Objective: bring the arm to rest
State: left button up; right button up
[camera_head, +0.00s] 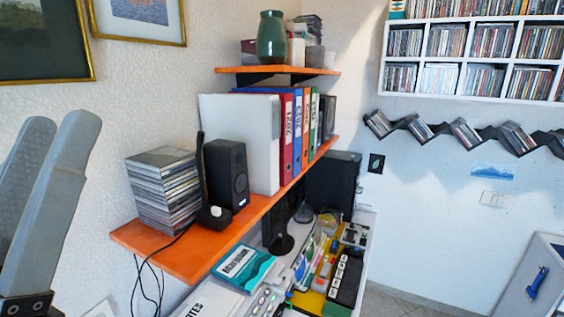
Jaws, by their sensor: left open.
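My left gripper (56,128) stands at the left edge of the head view, its two grey fingers pointing up. The fingers are apart, with nothing seen between them. It is left of the orange shelf (190,255) and apart from it. A tall stack of disc cases (165,192) sits on the near end of this shelf. My right gripper does not show.
Beside the stack are a black speaker (227,175), a small black device (213,215) and several binders (287,140). A smaller shelf above holds a green vase (271,37). Cables hang below the lower shelf. A cluttered desk (365,245) lies below.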

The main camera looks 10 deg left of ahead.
pick_arm(q)
notch_tip(320, 180, up, 25)
jog(key=w+m+g+p, duration=0.1)
jog(key=w+m+p, duration=0.1)
jog(key=p, duration=2.4)
notch_tip(320, 180, down, 49)
jog(key=b, duration=4.9)
jog(key=shift+s+h, duration=0.2)
jog(key=shift+h, duration=0.1)
jog(key=shift+d, duration=0.1)
notch_tip(320, 180, up, 5)
jog(key=p, duration=0.4)
jog(key=shift+f+p, duration=0.15)
jog(key=shift+p, duration=0.25)
